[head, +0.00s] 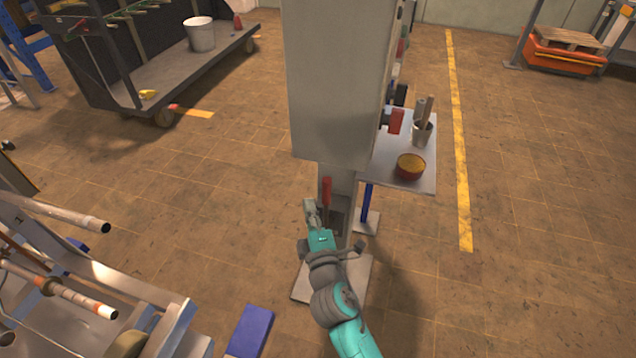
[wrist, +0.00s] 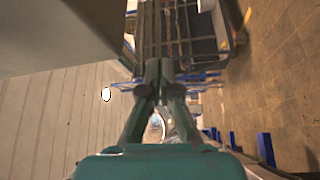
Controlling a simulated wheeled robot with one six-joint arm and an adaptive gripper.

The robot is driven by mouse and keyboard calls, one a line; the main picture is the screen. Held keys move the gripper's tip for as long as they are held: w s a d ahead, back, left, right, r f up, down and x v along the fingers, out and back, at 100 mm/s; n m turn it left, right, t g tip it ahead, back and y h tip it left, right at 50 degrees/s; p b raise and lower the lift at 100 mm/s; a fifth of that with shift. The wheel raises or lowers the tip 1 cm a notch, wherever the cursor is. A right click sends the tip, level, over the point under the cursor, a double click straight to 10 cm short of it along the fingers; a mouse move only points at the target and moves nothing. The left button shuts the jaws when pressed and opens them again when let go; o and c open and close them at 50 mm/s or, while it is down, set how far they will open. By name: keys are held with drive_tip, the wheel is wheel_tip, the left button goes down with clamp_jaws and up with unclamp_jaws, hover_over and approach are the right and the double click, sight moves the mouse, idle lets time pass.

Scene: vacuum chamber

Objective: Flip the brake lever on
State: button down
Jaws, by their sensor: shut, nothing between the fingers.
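The brake lever, a red handle (head: 327,190), stands upright in the picture on the narrow post under the grey cabinet (head: 335,85) in the head view. My gripper (head: 309,205) is just to the left of the lever and close to it; I cannot tell whether they touch. In the wrist view my gripper (wrist: 160,66) has its fingertips together with nothing between them. The lever cannot be made out in the wrist view. Part of the lever's mount is hidden behind my gripper.
A small table (head: 425,178) with a reddish bowl (head: 410,166) and a metal cup stands right of the cabinet. A rack with pipes (head: 60,212) fills the lower left. A blue block (head: 249,332) lies near the bottom.

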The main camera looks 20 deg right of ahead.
drive_tip(key=w+d, duration=0.4)
drive_tip(key=w, duration=0.3)
drive_tip(key=shift+d, duration=0.3)
idle(0.5)
